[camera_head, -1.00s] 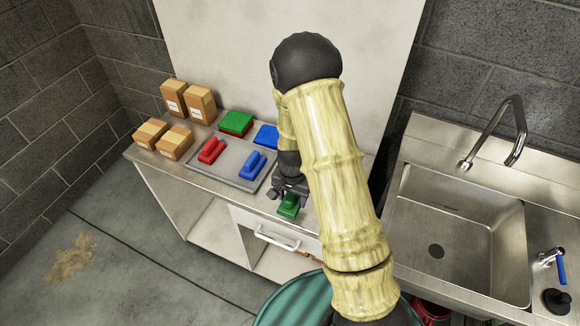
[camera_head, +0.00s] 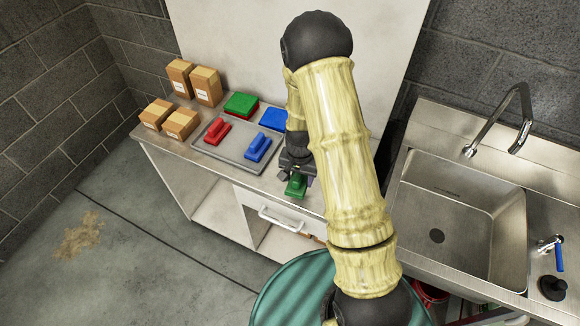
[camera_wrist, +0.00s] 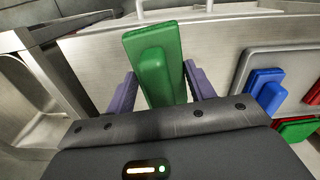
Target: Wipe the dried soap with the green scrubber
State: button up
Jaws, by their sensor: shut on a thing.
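The green scrubber (camera_head: 296,186) is in my gripper (camera_head: 297,176), over the front edge of the steel counter. In the wrist view the scrubber (camera_wrist: 155,66), a flat green pad with a raised grip, sits between the two purple-grey fingers (camera_wrist: 163,90), which are shut on it. Whether it touches the counter cannot be told. A tan, rough-edged dried patch (camera_head: 78,236) lies on the grey floor at the far left, well away from my gripper; it looks like the dried soap.
A grey tray (camera_head: 228,153) on the counter (camera_head: 188,146) holds a red and a blue scrubber (camera_head: 258,147). Green and blue pads (camera_head: 273,119) lie behind it. Several cardboard boxes (camera_head: 181,123) stand at left. A sink (camera_head: 465,215) is at right. The left floor is clear.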

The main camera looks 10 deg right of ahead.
jog(key=f+n, duration=0.1)
jog(key=w+f+n, duration=0.1)
jog(key=f+n, duration=0.1)
jog(key=d+f+n, duration=0.1)
jog(key=n, duration=0.1)
jog(key=shift+w+f, duration=0.2)
jog(key=shift+f, duration=0.15)
jog(key=shift+w+d+f+n, duration=0.1)
jog(key=shift+f+n, duration=0.15)
jog(key=shift+n, duration=0.25)
